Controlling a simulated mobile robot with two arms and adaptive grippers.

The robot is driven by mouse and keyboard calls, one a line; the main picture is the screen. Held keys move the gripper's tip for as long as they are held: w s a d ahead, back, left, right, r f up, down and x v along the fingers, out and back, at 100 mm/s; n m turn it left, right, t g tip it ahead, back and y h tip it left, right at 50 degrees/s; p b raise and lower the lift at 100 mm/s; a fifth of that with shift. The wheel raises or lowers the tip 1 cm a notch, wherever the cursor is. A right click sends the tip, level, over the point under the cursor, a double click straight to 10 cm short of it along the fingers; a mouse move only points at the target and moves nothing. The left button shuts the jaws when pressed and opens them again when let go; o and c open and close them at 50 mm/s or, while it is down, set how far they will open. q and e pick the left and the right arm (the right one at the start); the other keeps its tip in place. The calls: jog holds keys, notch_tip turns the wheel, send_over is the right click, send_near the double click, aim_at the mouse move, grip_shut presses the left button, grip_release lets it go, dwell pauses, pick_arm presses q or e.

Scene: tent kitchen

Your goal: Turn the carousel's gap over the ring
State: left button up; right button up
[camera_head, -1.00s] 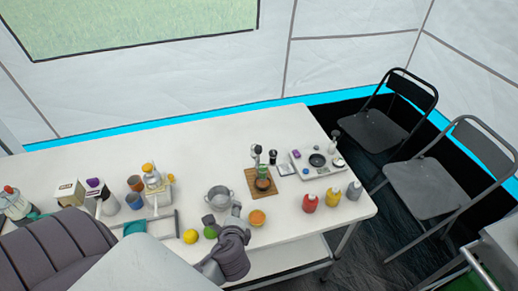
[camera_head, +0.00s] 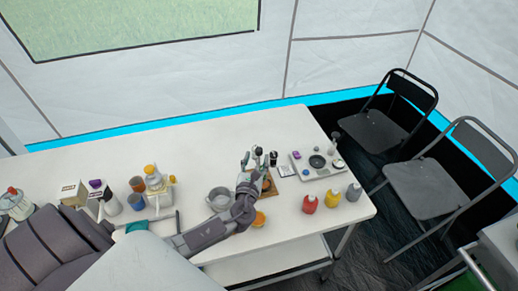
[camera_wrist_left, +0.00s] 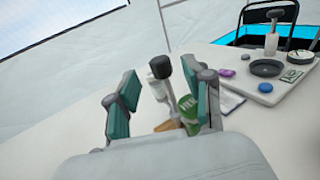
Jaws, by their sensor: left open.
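My left gripper (camera_head: 250,160) is open above the wooden board (camera_head: 267,187), which it partly covers in the head view. In the left wrist view, my left fingers (camera_wrist_left: 168,98) stand on either side of a small upright group. It has a black-topped post (camera_wrist_left: 190,72), a white bottle (camera_wrist_left: 158,85) and a jar with a green label (camera_wrist_left: 188,112). This group appears to be the carousel, but its gap and base are hidden. I cannot tell whether the fingers touch it. I cannot make out the ring for certain. My right gripper is not in view.
A tray with a dark round dish (camera_head: 317,161) stands right of the board. A metal pot (camera_head: 219,198) and an orange bowl (camera_head: 259,219) are close to my arm. The table's back is clear.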

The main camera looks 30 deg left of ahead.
aim_at(258, 153)
pick_arm(q)
jog(key=shift+x, duration=2.35)
grip_shut()
